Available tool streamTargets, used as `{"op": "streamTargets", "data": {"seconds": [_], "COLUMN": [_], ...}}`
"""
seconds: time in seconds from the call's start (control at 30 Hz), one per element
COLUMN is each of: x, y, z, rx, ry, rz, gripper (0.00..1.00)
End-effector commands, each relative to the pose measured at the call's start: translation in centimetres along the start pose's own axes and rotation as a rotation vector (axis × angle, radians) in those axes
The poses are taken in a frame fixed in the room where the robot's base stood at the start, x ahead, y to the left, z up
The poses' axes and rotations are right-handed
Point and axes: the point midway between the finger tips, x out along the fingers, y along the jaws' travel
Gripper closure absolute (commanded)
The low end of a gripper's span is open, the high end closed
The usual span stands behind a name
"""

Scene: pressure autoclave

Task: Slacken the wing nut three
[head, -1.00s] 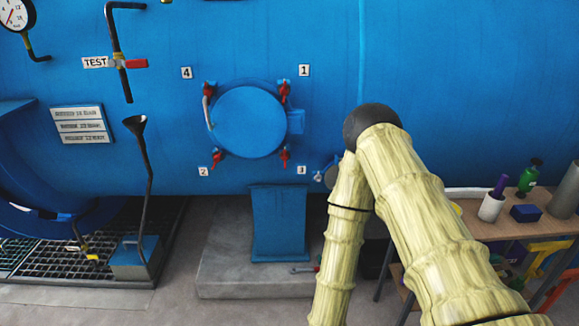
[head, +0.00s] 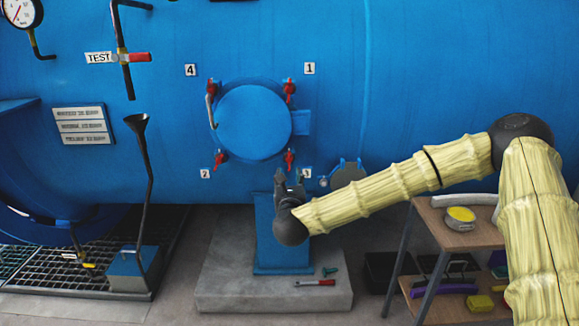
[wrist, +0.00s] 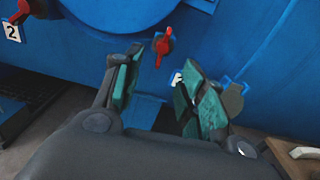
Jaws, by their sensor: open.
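Wing nut three (head: 289,160) is the red wing nut at the lower right of the round blue hatch (head: 250,122), beside the label 3 (head: 305,173). My gripper (head: 289,180) is open and empty just below that nut in the head view, and partly hides the label. In the wrist view the red wing nut (wrist: 162,47) shows beyond and between the spread green-padded fingers of my gripper (wrist: 160,85). The nut hangs apart from both fingers. The label is mostly hidden behind the right finger.
Red wing nuts also sit near labels 1 (head: 289,91), 2 (head: 221,157) and 4. A round grey fitting (head: 347,175) projects right of label 3. A blue pedestal (head: 265,235) stands below the hatch. A wooden table (head: 460,240) is at the right.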

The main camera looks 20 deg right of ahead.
Motion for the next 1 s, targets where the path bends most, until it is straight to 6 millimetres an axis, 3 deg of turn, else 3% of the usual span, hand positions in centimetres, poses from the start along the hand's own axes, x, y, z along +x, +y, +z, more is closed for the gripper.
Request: {"op": "streamTargets", "data": {"seconds": [0.27,0.7,1.0], "x": [2.4,9.1,11.0], "y": [-0.5,-0.5,-0.5], "z": [0.8,0.7,0.6], "rx": [0.031,0.027,0.028], "ry": [-0.011,-0.010,-0.009], "rz": [-0.015,-0.013,-0.012], "gripper": [0.59,0.59,0.59]}}
